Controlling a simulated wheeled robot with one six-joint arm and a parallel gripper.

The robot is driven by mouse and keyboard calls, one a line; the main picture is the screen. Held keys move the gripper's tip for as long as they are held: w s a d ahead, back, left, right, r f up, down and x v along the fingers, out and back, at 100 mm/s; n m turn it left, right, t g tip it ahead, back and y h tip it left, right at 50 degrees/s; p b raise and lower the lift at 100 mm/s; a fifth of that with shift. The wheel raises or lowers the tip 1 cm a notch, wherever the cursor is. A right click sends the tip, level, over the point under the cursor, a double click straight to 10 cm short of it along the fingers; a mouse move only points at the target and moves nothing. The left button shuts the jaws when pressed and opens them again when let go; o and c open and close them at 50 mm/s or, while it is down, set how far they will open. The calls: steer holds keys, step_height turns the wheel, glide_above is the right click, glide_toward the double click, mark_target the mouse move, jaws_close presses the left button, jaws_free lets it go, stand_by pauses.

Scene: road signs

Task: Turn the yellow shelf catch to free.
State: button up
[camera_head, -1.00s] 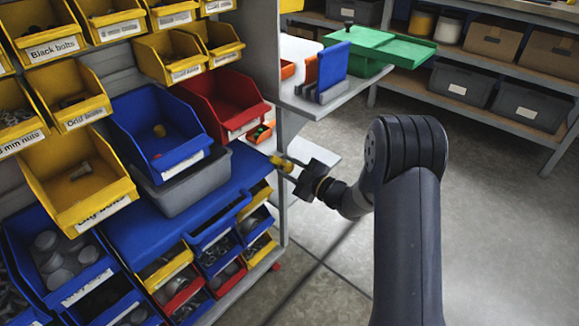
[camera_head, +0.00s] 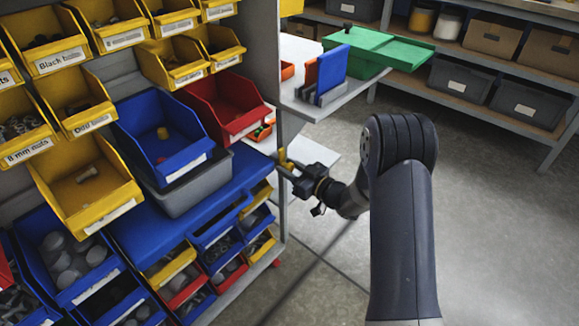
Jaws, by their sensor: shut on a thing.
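The yellow shelf catch (camera_head: 283,157) is a small piece at the right edge of the bin rack, beside the red bin and above the end of the blue shelf. My gripper (camera_head: 287,167) comes to it from the right and is shut on it. The dark jaws cover part of the catch, so its full shape and exact angle are hard to see. The visible yellow part stands up above the jaws.
The blue shelf (camera_head: 190,205) with a grey tray (camera_head: 190,192) lies left of my gripper. A light side shelf (camera_head: 330,100) holding a green box (camera_head: 378,52) juts out above. Open floor (camera_head: 490,220) lies to the right.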

steer(key=shift+f, duration=0.1)
stand_by(0.4)
steer(key=o, duration=0.9)
steer(key=shift+d, duration=0.15)
steer(key=p+v, duration=0.1)
steer(key=v, duration=0.9)
steer(key=shift+s+d+p, duration=0.2)
steer(key=shift+s+p, duration=0.1)
steer(key=shift+p, duration=0.1)
